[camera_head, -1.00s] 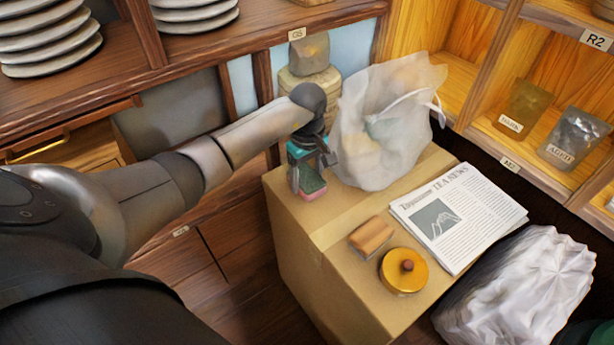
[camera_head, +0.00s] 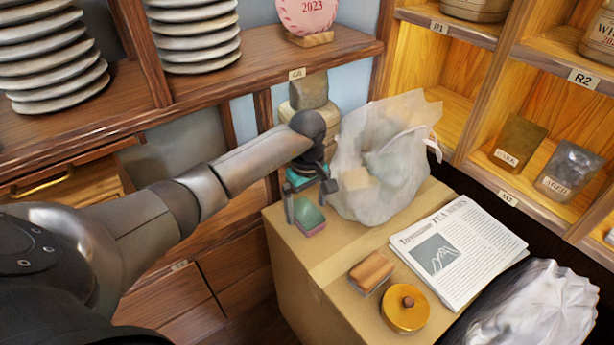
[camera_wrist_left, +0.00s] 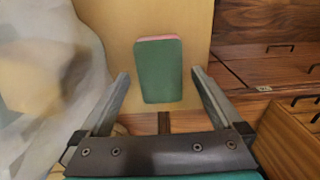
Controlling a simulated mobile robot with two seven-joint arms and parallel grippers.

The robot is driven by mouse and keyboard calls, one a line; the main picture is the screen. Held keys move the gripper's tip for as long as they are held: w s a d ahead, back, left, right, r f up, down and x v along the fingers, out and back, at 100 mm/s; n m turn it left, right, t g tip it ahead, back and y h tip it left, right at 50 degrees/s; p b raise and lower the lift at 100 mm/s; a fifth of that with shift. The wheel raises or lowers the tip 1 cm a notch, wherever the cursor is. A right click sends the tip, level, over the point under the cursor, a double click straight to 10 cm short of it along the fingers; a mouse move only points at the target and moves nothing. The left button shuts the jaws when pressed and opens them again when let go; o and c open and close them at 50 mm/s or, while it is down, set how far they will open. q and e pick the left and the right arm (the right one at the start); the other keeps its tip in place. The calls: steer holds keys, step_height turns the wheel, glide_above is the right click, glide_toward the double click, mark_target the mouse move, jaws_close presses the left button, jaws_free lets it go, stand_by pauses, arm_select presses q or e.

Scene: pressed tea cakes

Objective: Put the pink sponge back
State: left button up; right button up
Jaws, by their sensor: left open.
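The sponge (camera_head: 309,217) lies on the left part of the cardboard box top, its green face up and its pink layer showing along the lower edge. In the left wrist view the sponge (camera_wrist_left: 158,72) lies ahead of and between my spread fingers, touching neither. My left gripper (camera_head: 309,204) is open and empty just above the sponge; its two fingers also show in the left wrist view (camera_wrist_left: 160,82). My right gripper is in neither view.
A translucent plastic bag (camera_head: 383,165) stands close beside my left gripper. The cardboard box (camera_head: 335,265) also bears a newspaper (camera_head: 460,250), a brown block (camera_head: 371,271) and a round yellow lidded item (camera_head: 405,308). Wooden shelves with plates (camera_head: 195,35) stand behind.

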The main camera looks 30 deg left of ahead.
mark_target(307, 213)
arm_select(q)
step_height(307, 213, up, 10)
steer(key=p, duration=0.2)
steer(key=shift+f, duration=0.15)
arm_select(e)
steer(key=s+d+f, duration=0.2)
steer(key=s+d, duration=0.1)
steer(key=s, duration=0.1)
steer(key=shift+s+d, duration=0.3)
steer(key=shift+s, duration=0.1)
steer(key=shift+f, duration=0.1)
